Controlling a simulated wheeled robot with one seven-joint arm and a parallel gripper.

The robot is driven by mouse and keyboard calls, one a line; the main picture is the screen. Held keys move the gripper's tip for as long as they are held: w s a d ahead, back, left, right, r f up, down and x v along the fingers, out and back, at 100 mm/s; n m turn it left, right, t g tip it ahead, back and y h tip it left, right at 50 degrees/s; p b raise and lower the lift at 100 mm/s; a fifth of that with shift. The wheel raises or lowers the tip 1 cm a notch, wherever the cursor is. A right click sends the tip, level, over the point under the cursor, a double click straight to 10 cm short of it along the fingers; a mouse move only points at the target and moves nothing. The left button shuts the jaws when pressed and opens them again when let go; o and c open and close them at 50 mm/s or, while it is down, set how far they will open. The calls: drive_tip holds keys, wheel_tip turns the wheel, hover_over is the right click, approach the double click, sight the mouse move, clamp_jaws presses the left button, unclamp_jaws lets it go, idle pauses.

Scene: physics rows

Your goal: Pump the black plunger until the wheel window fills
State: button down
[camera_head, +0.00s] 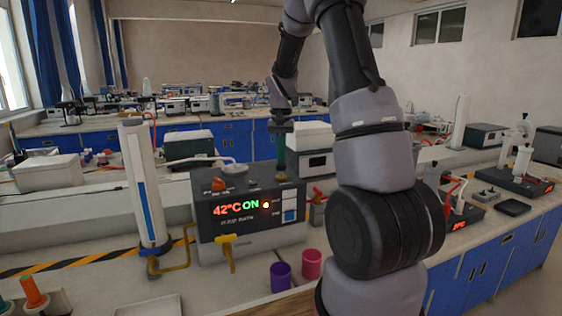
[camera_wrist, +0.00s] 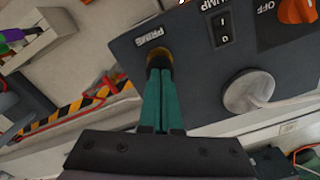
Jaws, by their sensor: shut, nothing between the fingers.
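A grey control unit (camera_head: 250,222) stands on the bench with a lit "42°C ON" on its front. My gripper (camera_head: 282,174) points down at the right part of its top. In the wrist view my gripper (camera_wrist: 159,72) has its green fingers shut together, with nothing between them. Their tips are at a dark round part with a yellow-brown rim (camera_wrist: 157,56), beside the "PRIME" label. This seems to be the black plunger, mostly hidden by the fingers; contact and its depth are unclear. Small pale and blue windows (camera_head: 289,205) show on the front right; no wheel can be made out.
An orange knob (camera_head: 218,185) and a grey round cap with a hose (camera_wrist: 250,92) are on the unit's top. A tall white column (camera_head: 144,185) stands left, joined by a yellow pipe. Purple (camera_head: 280,277) and pink (camera_head: 311,264) cups stand in front.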

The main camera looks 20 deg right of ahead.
drive_tip(key=shift+f, duration=0.4)
drive_tip(key=shift+r, duration=0.1)
drive_tip(key=shift+r, duration=1.8)
drive_tip(key=shift+f, duration=0.1)
drive_tip(key=shift+f, duration=1.75)
drive_tip(key=shift+r, duration=1.85)
drive_tip(key=shift+r, duration=0.1)
